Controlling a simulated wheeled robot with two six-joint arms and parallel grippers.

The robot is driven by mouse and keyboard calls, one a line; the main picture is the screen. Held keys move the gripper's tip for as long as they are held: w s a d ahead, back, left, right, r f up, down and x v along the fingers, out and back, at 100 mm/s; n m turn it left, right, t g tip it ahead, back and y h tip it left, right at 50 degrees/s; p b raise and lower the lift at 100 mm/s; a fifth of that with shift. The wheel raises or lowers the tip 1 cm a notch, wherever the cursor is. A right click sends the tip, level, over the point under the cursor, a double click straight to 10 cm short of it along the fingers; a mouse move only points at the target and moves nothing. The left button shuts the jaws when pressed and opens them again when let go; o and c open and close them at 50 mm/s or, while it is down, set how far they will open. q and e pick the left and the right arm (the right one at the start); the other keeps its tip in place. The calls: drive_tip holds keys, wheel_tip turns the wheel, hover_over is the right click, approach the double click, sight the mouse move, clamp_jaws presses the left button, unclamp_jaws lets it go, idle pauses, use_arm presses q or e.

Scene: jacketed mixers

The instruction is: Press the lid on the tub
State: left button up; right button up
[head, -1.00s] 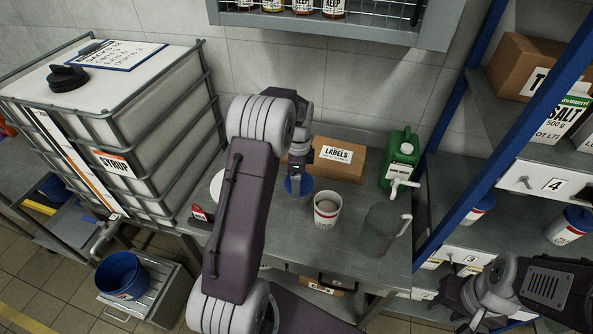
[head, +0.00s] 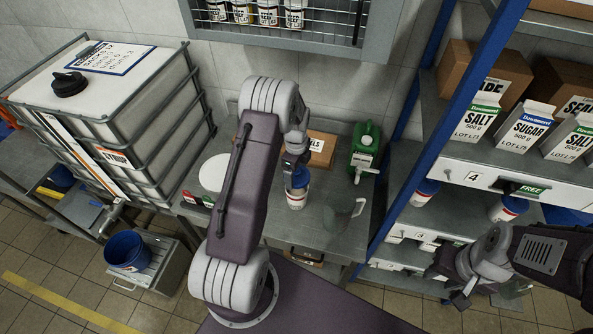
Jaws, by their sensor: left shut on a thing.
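The white tub (head: 296,200) with a red band stands upright on the steel table. My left gripper (head: 297,166) points down above it, shut on the blue lid (head: 299,179). The lid is over the tub's mouth and hides it; I cannot tell whether lid and rim touch. My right gripper (head: 462,288) hangs low at the right, in front of the shelf and away from the tub. Its fingers are too small and dark to tell whether they are open.
A clear jug (head: 344,213) stands right of the tub, with a green canister (head: 365,152) behind it. A cardboard box (head: 321,149) is behind the tub. A white round thing (head: 214,173) lies left. The blue-framed shelf (head: 407,128) bounds the right side.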

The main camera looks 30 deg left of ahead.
use_arm(q)
drive_tip(key=shift+f+b, duration=1.6)
drive_tip(key=shift+f, duration=0.9)
drive_tip(key=shift+f, duration=0.15)
drive_tip(key=o, duration=1.2)
drive_tip(key=shift+r+p, duration=2.6)
drive_tip(key=shift+r, duration=1)
drive_tip(key=shift+f, duration=0.1)
clamp_jaws()
drive_tip(key=shift+f, duration=0.2)
